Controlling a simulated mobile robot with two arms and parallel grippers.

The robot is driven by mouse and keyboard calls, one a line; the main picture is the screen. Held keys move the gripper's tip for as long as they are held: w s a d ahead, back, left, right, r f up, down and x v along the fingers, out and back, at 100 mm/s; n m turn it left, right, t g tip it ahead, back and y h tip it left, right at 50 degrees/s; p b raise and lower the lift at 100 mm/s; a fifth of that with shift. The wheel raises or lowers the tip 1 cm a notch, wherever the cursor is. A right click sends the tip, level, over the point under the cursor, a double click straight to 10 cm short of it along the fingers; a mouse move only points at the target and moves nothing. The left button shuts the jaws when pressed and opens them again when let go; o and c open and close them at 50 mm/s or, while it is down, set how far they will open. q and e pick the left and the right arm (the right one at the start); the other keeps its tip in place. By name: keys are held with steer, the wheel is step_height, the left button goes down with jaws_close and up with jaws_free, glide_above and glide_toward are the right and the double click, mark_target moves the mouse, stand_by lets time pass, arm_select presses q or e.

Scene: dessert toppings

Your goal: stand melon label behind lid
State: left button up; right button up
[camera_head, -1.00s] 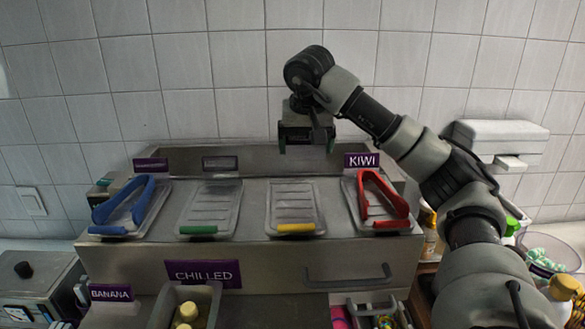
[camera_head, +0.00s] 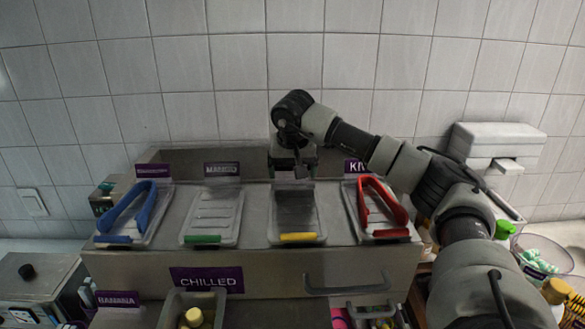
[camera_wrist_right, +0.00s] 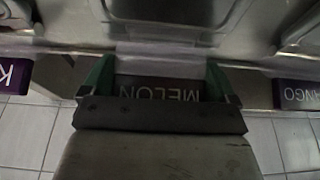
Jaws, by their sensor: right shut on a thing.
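My right gripper (camera_head: 293,174) is low at the rear edge of the counter, just behind the yellow-handled lid (camera_head: 298,218). In the right wrist view, the gripper (camera_wrist_right: 160,75) has its green finger pads closed on the two ends of the melon label (camera_wrist_right: 160,91), a dark plate whose lettering appears upside down. The label is at the back end of a clear lid (camera_wrist_right: 165,22). I cannot tell whether its bottom edge touches the counter. In the head view the label is hidden by the gripper. My left gripper is out of view.
The mango label (camera_head: 222,169) stands to the left and the kiwi label (camera_head: 354,167) to the right. Red tongs (camera_head: 381,205) and blue tongs (camera_head: 128,212) lie on the outer lids. The green-handled lid (camera_head: 212,215) is beside. A tiled wall rises behind.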

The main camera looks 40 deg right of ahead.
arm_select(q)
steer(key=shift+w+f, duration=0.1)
arm_select(e)
steer(key=shift+f, duration=0.2)
steer(key=shift+f, duration=0.1)
steer(key=o, duration=0.6)
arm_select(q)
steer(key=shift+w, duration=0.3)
arm_select(e)
steer(key=shift+o, duration=0.4)
